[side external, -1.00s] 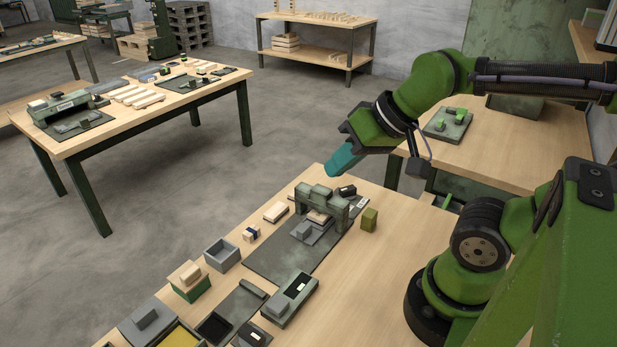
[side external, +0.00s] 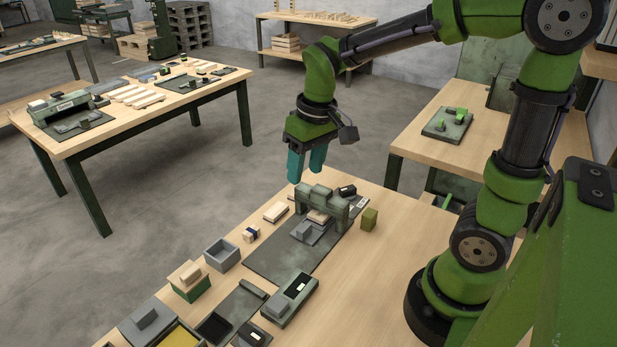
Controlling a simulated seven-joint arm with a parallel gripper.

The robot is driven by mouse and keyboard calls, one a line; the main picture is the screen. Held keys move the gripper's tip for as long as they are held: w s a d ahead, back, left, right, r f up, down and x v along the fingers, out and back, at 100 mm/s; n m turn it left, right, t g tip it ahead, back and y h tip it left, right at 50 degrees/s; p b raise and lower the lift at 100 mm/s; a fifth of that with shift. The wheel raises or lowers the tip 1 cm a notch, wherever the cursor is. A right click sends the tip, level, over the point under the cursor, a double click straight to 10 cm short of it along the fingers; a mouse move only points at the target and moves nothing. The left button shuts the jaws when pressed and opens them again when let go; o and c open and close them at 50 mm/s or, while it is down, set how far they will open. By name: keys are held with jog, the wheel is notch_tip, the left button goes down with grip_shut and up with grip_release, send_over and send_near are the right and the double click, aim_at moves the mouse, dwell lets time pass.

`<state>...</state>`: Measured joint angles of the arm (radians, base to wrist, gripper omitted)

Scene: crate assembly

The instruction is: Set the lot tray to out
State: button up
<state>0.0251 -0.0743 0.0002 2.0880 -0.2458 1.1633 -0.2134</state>
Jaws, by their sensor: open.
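My gripper (side external: 306,174) has two teal fingers pointing down and apart, with nothing between them. It hangs above the far end of the near bench, over or behind the grey-green bridge-shaped fixture (side external: 323,198); the exact height is hard to tell. A small grey sliding piece (side external: 304,232), perhaps the lot tray, lies on the dark plate (side external: 265,258) in front of the bridge. A light wooden block (side external: 318,216) is partly hidden under the bridge. No label is readable, so I cannot tell for certain which part is the lot tray.
A grey open box (side external: 222,254), a green box with wooden pieces (side external: 189,281) and a green unit with a dark slot (side external: 291,300) stand nearer on the bench. An olive block (side external: 369,219) stands right of the bridge. The bench's right side is mostly bare.

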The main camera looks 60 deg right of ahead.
aim_at(302, 226)
jog(key=shift+n+g+h, duration=0.3)
jog(key=shift+n+g, duration=0.5)
jog(key=shift+n, duration=0.1)
jog(key=f, duration=0.5)
jog(key=w+d+f, duration=0.1)
jog(key=f, duration=0.5)
jog(key=w+f, duration=0.1)
jog(key=f, duration=0.5)
jog(key=shift+w+d, duration=0.1)
jog(key=shift+d, duration=0.1)
jog(key=shift+c, duration=0.5)
